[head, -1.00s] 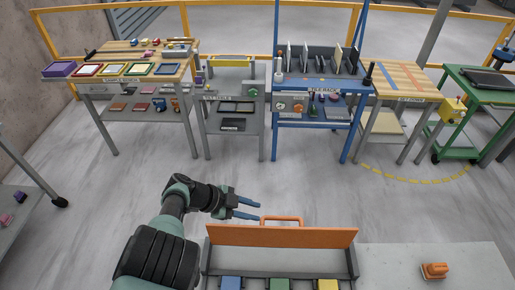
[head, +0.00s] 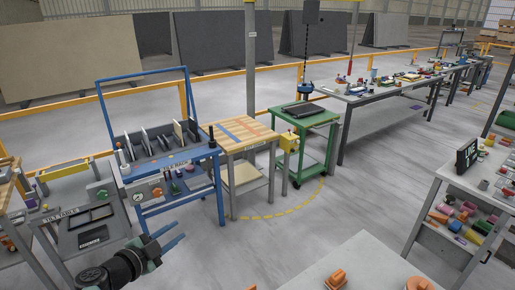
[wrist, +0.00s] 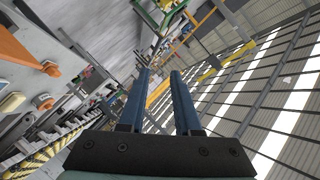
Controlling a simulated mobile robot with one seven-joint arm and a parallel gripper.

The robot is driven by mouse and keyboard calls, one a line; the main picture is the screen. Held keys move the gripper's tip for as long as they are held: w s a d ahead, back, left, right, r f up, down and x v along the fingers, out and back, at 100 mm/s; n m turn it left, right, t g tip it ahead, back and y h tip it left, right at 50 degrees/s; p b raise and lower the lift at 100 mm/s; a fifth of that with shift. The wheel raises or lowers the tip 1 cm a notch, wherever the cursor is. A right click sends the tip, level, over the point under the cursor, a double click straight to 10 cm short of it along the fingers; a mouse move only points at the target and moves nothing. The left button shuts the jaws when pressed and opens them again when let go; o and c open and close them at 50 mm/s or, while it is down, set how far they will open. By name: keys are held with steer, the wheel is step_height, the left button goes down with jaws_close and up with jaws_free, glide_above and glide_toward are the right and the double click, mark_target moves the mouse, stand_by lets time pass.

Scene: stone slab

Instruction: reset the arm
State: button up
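My gripper (head: 172,243) is at the lower left of the head view, held out in the air in front of the blue tile rack. Its two blue fingers stand apart with nothing between them. In the wrist view the gripper (wrist: 160,78) also shows its fingers apart and empty, with the floor and a yellow rail beyond them. My dark forearm comes in from the bottom edge of the head view.
A blue tile rack (head: 172,163) and a wood-topped table (head: 238,136) stand ahead. A green cart (head: 308,117) is beside them. A pale slab top (head: 365,265) with orange items is at bottom right. Open grey floor lies between.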

steer(key=w+d+r+t+b, duration=0.1)
steer(key=w+d+r+t, duration=0.25)
steer(key=r, duration=0.45)
steer(key=w+d+r+t+b, duration=0.1)
steer(key=w+d+r+t, duration=0.25)
steer(key=r, duration=0.55)
steer(key=s+d+r+n+t+y+b, duration=0.1)
steer(key=s+d+r+n+t, duration=0.15)
steer(key=r, duration=0.45)
steer(key=s+d+r+n+t+y+b, duration=0.1)
steer(key=d+r+n+b, duration=0.15)
steer(key=r, duration=0.35)
steer(key=s+d+r+n+t+y+b, duration=0.1)
steer(key=s+d+r+n, duration=0.2)
steer(key=s, duration=0.6)
steer(key=s+d+r+n+t+y+b, duration=0.1)
steer(key=s+d+r+n+b, duration=0.1)
steer(key=s, duration=0.8)
steer(key=s+d+r+n+t+y+b, duration=0.1)
steer(key=s+d+r+n, duration=0.3)
steer(key=s, duration=0.6)
step_height(320, 180, up, 4)
steer(key=d+b, duration=0.1)
steer(key=d, duration=0.1)
steer(key=shift+d, duration=0.35)
steer(key=shift+w, duration=0.15)
